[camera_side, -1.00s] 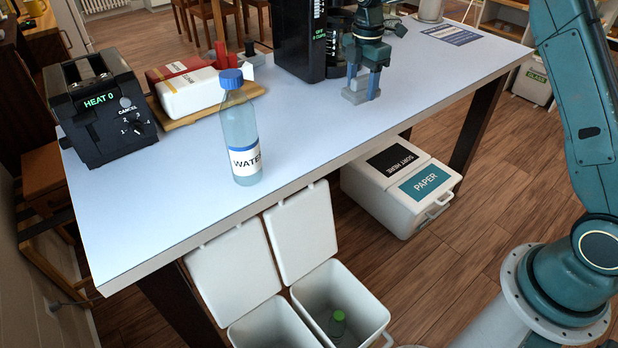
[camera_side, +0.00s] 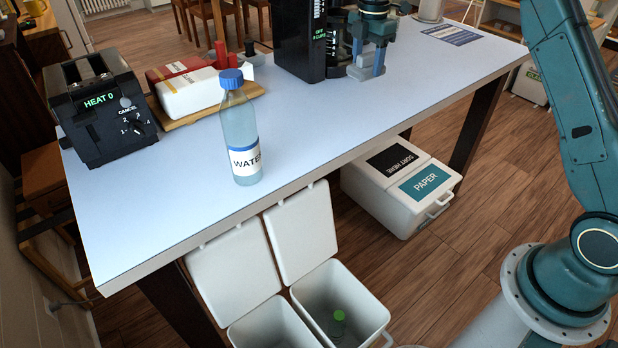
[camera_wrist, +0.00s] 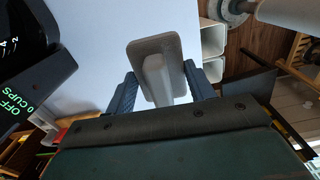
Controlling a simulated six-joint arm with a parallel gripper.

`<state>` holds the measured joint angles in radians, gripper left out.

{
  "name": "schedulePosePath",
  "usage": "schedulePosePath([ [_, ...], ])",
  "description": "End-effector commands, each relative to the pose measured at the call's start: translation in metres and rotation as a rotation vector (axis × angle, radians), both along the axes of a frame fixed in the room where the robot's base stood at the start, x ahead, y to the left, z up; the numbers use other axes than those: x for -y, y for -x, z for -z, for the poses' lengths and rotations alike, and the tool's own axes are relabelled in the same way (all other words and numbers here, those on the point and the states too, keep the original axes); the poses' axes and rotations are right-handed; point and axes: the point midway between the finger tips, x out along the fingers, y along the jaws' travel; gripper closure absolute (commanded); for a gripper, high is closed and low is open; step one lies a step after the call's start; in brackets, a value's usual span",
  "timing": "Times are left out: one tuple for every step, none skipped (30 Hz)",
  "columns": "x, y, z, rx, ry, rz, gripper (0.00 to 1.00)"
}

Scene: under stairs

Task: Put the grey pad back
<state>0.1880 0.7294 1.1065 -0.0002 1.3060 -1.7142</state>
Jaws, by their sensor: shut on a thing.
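The grey pad (camera_side: 359,73) is a light grey piece held low between the fingers of my gripper (camera_side: 368,70) in the side view, by the front of the black coffee maker (camera_side: 300,42).
The white table (camera_side: 330,120) is clear at its front middle. A water bottle (camera_side: 241,130) stands left of centre, with a toaster (camera_side: 100,108) and a board of boxes (camera_side: 205,100) behind. A blue-and-white card (camera_side: 452,36) lies at the far right.

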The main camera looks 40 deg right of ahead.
Motion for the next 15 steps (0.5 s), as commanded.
schedulePosePath([
  [0.008,-0.004,-0.006,0.004,0.001,0.001,0.68],
  [0.012,-0.005,-0.010,0.004,0.001,-0.001,0.68],
  [0.016,-0.007,-0.015,0.003,0.001,-0.005,0.68],
  [0.020,-0.008,-0.018,0.004,0.001,-0.006,0.68],
  [0.024,-0.009,-0.022,0.003,0.001,-0.007,0.68],
  [0.029,-0.010,-0.027,0.004,0.001,-0.010,0.68],
  [0.033,-0.011,-0.030,0.003,0.001,-0.013,0.68],
  [0.036,-0.012,-0.034,0.003,0.001,-0.014,0.68],
  [0.041,-0.013,-0.038,0.004,0.001,-0.017,0.68],
  [0.045,-0.013,-0.042,0.003,0.001,-0.019,0.68],
  [0.049,-0.013,-0.046,0.004,0.001,-0.020,0.68],
  [0.053,-0.013,-0.050,0.003,0.001,-0.023,0.68],
  [0.057,-0.014,-0.053,0.003,0.001,-0.025,0.68],
  [0.060,-0.013,-0.057,0.003,0.001,-0.027,0.68],
  [0.065,-0.013,-0.061,0.003,0.001,-0.029,0.68],
])
